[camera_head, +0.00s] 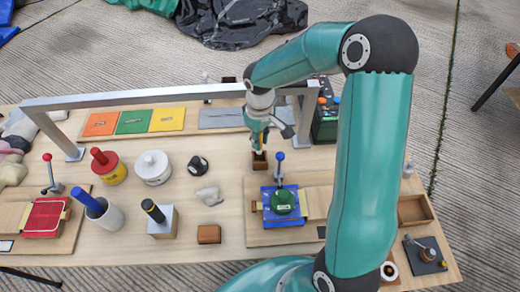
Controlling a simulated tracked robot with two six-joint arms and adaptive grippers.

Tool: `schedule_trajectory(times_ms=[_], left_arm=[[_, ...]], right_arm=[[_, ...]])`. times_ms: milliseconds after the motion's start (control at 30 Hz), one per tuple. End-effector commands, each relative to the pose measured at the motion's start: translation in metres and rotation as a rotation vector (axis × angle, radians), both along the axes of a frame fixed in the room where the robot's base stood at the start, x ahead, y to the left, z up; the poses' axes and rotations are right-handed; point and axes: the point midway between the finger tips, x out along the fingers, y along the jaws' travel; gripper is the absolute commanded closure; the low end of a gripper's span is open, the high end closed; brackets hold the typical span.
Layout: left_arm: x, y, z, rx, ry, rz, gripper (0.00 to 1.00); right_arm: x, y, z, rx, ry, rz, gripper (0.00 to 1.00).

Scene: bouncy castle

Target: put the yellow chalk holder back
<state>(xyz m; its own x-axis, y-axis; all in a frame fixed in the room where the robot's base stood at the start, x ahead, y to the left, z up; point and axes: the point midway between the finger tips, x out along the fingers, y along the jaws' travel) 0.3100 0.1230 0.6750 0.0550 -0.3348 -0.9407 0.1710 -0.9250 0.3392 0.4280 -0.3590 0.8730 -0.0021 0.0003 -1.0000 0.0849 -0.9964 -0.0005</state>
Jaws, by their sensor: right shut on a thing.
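My right gripper (260,137) points down over the table, beneath the silver frame's crossbar. It is shut on a small slim thing with a hint of yellow, which I take to be the yellow chalk holder (257,146); the fingers hide much of it. Its lower end is right at a small dark brown wooden block (259,161) at the back edge of a wooden board. I cannot tell whether the end is inside the block or just above it. My left gripper is not in view.
A blue press with a green round piece (283,202) and a blue-knobbed lever stands close in front. The silver frame (150,97) spans the table behind. Cups, tins and a wooden block (208,234) stand to the left. An open wooden box (414,210) is at right.

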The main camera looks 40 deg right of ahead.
Motion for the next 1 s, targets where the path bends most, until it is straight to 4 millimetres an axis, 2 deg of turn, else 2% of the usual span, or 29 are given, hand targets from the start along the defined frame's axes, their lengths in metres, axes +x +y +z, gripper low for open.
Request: schedule_trajectory(times_ms=[100,267,500,800,1000], left_arm=[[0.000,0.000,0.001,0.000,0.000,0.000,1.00],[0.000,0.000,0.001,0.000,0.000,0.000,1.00],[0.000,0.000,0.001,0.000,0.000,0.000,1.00],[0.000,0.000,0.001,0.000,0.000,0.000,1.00],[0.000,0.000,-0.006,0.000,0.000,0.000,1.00]], right_arm=[[0.000,0.000,-0.014,0.000,0.000,-0.001,1.00],[0.000,0.000,-0.025,0.000,0.001,-0.001,1.00],[-0.001,0.000,-0.054,0.001,0.001,0.000,1.00],[0.000,0.000,-0.057,0.000,-0.001,-0.001,1.00],[0.000,0.000,-0.063,0.000,-0.001,-0.001,1.00]])
